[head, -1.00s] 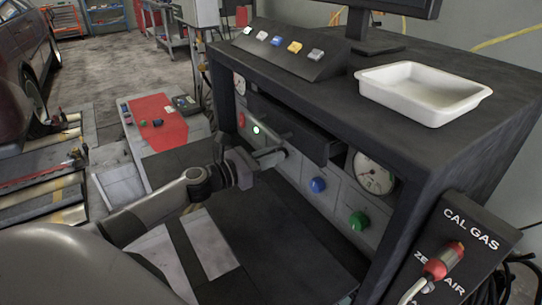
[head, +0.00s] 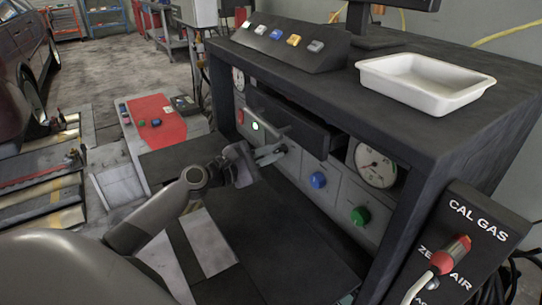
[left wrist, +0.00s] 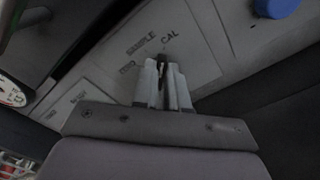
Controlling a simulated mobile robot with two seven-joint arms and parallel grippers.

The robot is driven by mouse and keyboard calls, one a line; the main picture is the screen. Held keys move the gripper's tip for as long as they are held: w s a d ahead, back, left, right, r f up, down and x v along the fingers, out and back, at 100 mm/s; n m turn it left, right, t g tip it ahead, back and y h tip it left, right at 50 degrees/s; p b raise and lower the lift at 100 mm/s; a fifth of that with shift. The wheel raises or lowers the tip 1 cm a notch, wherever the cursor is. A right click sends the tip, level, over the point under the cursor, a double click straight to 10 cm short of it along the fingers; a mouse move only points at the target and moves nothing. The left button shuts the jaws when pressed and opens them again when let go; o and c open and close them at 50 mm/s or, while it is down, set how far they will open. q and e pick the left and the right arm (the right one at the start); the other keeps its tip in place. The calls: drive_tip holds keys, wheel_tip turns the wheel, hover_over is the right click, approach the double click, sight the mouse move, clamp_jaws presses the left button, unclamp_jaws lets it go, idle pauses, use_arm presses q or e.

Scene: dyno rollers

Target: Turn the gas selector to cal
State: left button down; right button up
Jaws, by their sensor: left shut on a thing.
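The gas selector (left wrist: 165,60) is a small dark knob on the grey panel, with SAMPLE, ZERO and CAL printed around it in the left wrist view. My left gripper (left wrist: 163,75) is shut on the selector, and its fingers hide most of the knob. I cannot tell which label the knob points at. In the head view my left gripper (head: 281,150) reaches the panel under the shelf of the black console. A small grey-green tip at the bottom edge of the head view may be my right gripper (head: 346,298); its jaws cannot be made out.
A blue knob (head: 318,180), a green knob (head: 360,216) and a gauge (head: 375,164) sit right of the selector. A black drawer (head: 290,122) juts out just above my left gripper. A white tray (head: 425,82) is on the console top. A red-handled CAL GAS hose (head: 452,252) hangs at lower right.

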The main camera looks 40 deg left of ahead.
use_arm(q)
drive_tip(key=shift+m, duration=0.5)
drive_tip(key=c, duration=1.2)
unclamp_jaws()
drive_tip(key=shift+o, duration=0.2)
drive_tip(key=b+v, duration=0.1)
drive_tip(key=v, duration=0.4)
drive_tip(key=shift+s+f, duration=0.1)
drive_tip(key=shift+s, duration=0.05)
drive_tip(key=shift+v, duration=0.95)
